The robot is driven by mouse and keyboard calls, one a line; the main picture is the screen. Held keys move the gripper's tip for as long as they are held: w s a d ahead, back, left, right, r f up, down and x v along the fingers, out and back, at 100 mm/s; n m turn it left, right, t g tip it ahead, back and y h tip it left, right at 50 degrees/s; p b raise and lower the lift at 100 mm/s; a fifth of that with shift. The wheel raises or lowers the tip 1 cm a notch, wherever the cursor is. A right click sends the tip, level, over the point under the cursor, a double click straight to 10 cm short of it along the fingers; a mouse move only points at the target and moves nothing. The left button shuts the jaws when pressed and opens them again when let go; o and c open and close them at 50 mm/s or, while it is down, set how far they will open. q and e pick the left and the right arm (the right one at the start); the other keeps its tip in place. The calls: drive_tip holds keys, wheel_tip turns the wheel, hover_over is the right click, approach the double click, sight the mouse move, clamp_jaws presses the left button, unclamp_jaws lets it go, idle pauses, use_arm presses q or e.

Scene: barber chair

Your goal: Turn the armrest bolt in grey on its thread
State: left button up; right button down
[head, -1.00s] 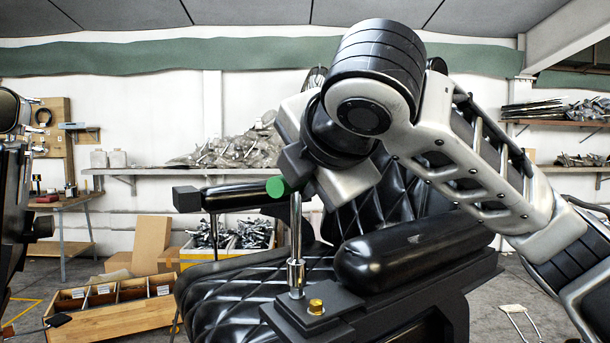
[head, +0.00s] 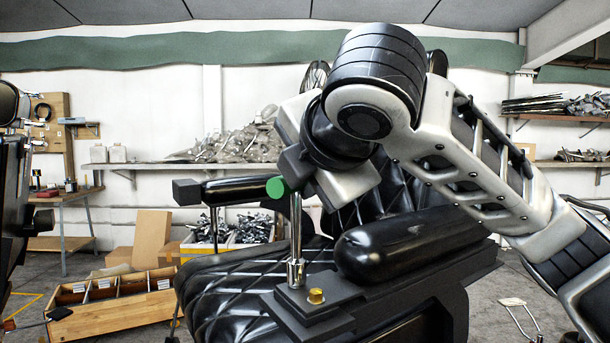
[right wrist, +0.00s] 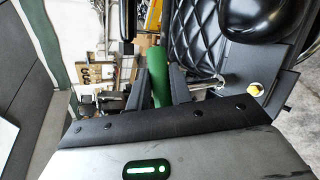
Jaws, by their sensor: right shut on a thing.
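A wrench with a green handle and an upright chrome shaft (head: 296,232) stands at the chair's near armrest. My right gripper (right wrist: 158,90) is shut on its green handle (right wrist: 160,75); the rounded green end (head: 276,188) shows in the head view. The shaft's socket end (head: 296,270) stands on the dark armrest bracket (head: 345,292), beside a gold bolt (head: 315,296). The gold bolt also shows in the right wrist view (right wrist: 255,89). No grey bolt shows; the socket may cover it. Part of my left arm is at the left edge, its gripper out of view.
The near armrest pad (head: 405,245) lies right of the shaft, close under my right arm. The far armrest (head: 235,190) and quilted seat (head: 235,285) are behind. A wooden divided box (head: 115,318) is on the floor at left.

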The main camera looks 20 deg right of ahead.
drive_tip(key=n+y, duration=0.1)
drive_tip(key=n+y+p, duration=0.1)
drive_tip(key=shift+w+d+r+y+p, duration=0.1)
drive_tip(key=shift+w+y+p, duration=0.05)
drive_tip(key=shift+y+p, duration=0.15)
drive_tip(key=shift+w+n+g+y+p, duration=0.1)
drive_tip(key=shift+n+g+y+p, duration=0.2)
drive_tip(key=shift+n+y+p, duration=0.45)
drive_tip(key=shift+n+y, duration=0.45)
drive_tip(key=shift+n, duration=0.1)
